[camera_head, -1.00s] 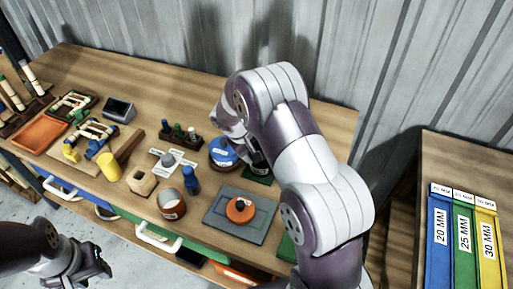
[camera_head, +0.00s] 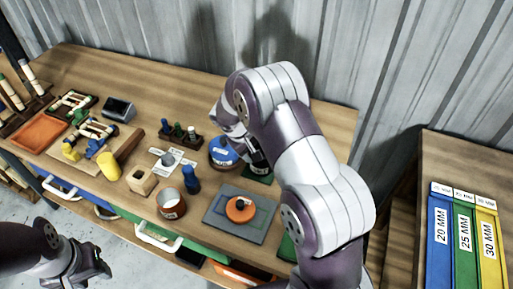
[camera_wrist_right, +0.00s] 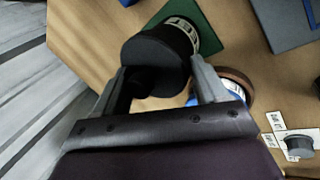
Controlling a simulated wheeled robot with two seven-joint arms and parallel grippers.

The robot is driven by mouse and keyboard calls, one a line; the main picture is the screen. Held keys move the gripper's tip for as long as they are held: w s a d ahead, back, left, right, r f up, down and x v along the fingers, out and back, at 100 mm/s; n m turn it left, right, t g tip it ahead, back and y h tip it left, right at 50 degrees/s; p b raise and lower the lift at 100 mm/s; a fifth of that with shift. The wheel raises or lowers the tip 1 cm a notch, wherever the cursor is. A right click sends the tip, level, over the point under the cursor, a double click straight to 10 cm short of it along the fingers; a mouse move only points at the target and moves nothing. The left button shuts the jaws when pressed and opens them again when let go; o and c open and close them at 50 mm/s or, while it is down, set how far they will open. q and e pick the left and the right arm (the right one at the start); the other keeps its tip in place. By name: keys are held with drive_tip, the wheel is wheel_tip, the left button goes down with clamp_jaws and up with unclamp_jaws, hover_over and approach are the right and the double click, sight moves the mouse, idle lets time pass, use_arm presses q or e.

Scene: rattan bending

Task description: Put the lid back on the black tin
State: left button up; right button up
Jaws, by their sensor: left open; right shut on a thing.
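The black tin stands on a green mat. In the head view the tin (camera_head: 259,166) is mostly hidden behind my right arm. In the right wrist view the tin (camera_wrist_right: 184,32), with a white label, shows beyond the black lid (camera_wrist_right: 145,55). My right gripper (camera_wrist_right: 165,84) is shut on the lid's narrower black part, with one finger on each side. The lid is at the tin's end; whether it touches or is fully seated I cannot tell. My left gripper (camera_head: 101,266) is open and empty at the lower left, off the table's front.
A blue-topped tin (camera_head: 223,152) stands close beside the black tin. A grey mat (camera_head: 225,219) bears an orange round piece (camera_head: 240,208). The corrugated wall is close behind.

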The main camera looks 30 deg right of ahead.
drive_tip(key=shift+f+b, duration=0.15)
drive_tip(key=shift+b, duration=0.2)
idle(0.7)
idle(0.4)
drive_tip(key=o, duration=1.3)
drive_tip(key=shift+c, duration=0.2)
drive_tip(key=shift+r+p, duration=2.6)
drive_tip(key=shift+r, duration=1)
drive_tip(key=shift+f, duration=0.1)
clamp_jaws()
drive_tip(key=shift+f+b, duration=0.2)
drive_tip(key=shift+b, duration=0.1)
